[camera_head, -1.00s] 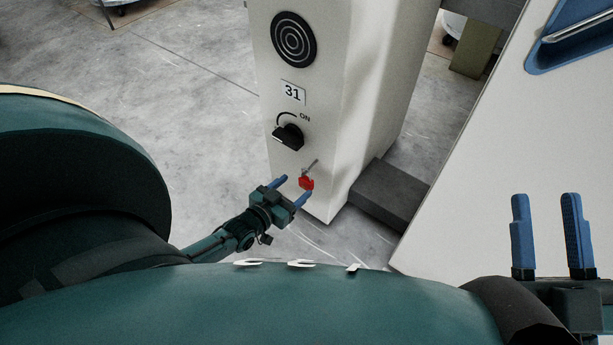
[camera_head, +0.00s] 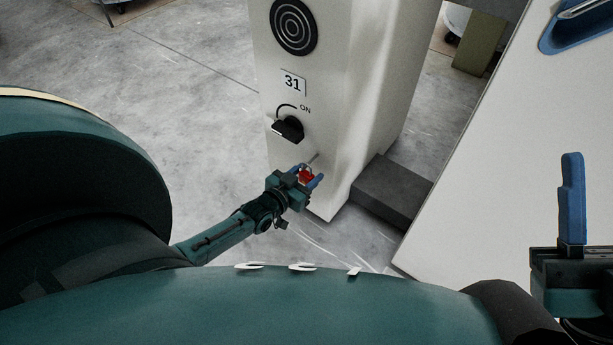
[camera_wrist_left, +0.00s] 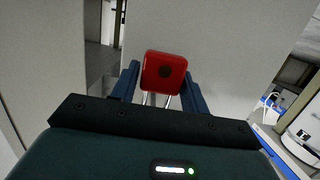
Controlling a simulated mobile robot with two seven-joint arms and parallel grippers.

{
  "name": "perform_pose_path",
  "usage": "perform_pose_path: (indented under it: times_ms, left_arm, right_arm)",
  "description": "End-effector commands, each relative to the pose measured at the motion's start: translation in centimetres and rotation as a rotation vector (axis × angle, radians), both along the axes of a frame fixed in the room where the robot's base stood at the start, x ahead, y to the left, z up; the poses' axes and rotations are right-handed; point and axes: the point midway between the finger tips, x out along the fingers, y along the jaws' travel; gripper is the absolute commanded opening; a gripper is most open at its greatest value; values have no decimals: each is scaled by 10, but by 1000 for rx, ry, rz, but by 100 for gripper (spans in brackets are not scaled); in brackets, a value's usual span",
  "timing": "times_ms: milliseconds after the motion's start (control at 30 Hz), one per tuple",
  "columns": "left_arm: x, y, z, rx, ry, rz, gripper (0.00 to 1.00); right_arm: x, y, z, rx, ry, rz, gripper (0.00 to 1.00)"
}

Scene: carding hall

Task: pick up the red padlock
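The red padlock (camera_head: 306,176) is at the lower front of the pale machine post, by a small metal peg (camera_head: 315,159). In the left wrist view, its red body (camera_wrist_left: 164,72) has a dark round spot, and pale shackle legs show below it. My left gripper (camera_head: 308,175) has its blue fingers on both sides of the padlock. In the left wrist view, the fingers meet its side edges with no clear gap, so it looks shut on the padlock. My right gripper (camera_head: 572,200) is at the right edge, away from the padlock; only one blue finger shows clearly.
The post (camera_head: 345,90) carries a black rotary switch (camera_head: 287,129) marked ON, a 31 label (camera_head: 292,82) and a round vent (camera_head: 293,26). A dark grey block (camera_head: 392,193) stands beside it. A large white panel (camera_head: 500,170) is at right. Open floor (camera_head: 180,110) lies left.

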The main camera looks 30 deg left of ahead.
Motion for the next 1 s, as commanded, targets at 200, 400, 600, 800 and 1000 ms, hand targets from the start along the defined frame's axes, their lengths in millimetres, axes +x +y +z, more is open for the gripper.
perform_pose_path:
  times_ms: [200,400,600,800,1000]
  left_arm:
    - [0,0,0,0,0,0,27]
    - [0,0,0,0,-1,0,11]
    - [0,0,1,0,-1,0,9]
    - [0,0,11,0,-2,0,9]
    - [-22,2,17,0,6,0,9]
  right_arm:
    - [0,0,0,0,1,0,36]
    - [0,0,0,0,1,0,36]
    - [0,0,0,0,1,0,36]
    - [2,0,5,3,27,2,36]
    - [6,2,-23,24,217,-3,36]
